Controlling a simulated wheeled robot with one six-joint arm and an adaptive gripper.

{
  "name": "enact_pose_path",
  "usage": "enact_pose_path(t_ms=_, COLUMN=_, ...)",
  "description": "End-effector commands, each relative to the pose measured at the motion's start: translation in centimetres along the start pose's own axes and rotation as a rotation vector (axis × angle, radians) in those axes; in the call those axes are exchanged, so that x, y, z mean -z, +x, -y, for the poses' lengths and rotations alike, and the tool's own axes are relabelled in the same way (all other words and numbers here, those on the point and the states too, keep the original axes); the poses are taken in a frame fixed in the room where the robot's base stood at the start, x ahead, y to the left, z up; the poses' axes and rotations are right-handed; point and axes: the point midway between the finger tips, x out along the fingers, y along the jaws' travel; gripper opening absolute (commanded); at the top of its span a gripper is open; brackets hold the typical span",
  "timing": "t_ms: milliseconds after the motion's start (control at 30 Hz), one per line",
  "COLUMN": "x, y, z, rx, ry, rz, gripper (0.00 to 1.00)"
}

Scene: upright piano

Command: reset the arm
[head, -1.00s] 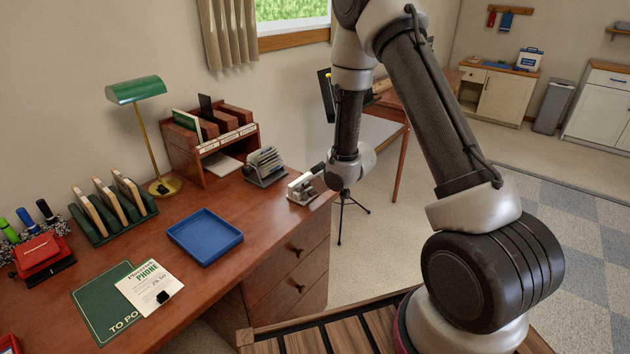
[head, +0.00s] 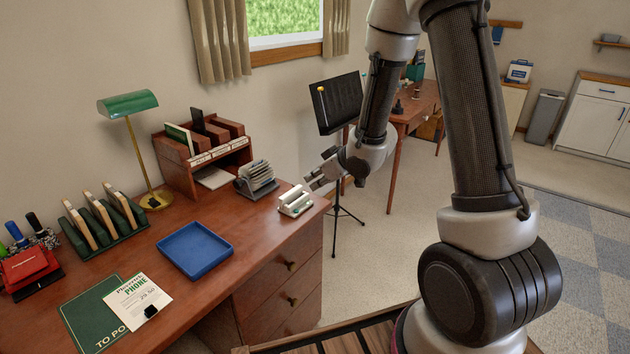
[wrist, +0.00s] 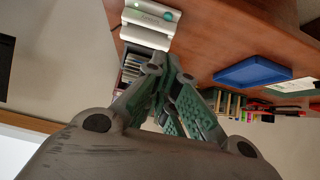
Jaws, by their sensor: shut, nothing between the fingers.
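My gripper (head: 318,180) is at the end of my raised arm, just right of the desk's far right corner. It points left toward a small white device (head: 295,201) on that corner and appears apart from it. In the wrist view, the gripper fingers (wrist: 168,72) come together with nothing between them. The white device shows beyond the fingertips in the wrist view (wrist: 150,22).
The wooden desk (head: 262,232) holds a blue tray (head: 194,250), a rotary card file (head: 257,179), a wooden file rack (head: 205,155) and a green lamp (head: 128,104). A black music stand (head: 334,104) and another table (head: 418,103) stand behind my arm. Carpet lies open to the right.

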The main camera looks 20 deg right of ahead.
Motion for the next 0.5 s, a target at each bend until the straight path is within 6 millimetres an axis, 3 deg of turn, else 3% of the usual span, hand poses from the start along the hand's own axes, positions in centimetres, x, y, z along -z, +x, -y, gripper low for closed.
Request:
enact_pose_path(t_ms=167, x=-0.1, y=0.0, z=0.0, rx=-0.001, ry=-0.005, rz=0.003, gripper=0.0)
enact_pose_path(t_ms=267, x=-1.6, y=-0.1, z=-0.4, rx=-0.015, ry=-0.012, rz=0.065, gripper=0.0)
enact_pose_path(t_ms=400, x=-7.0, y=-1.3, z=-1.9, rx=-0.081, ry=0.02, rz=0.277, gripper=0.0)
enact_pose_path(t_ms=500, x=-10.5, y=-4.3, z=-3.0, rx=-0.149, ry=0.069, rz=0.453, gripper=0.0)
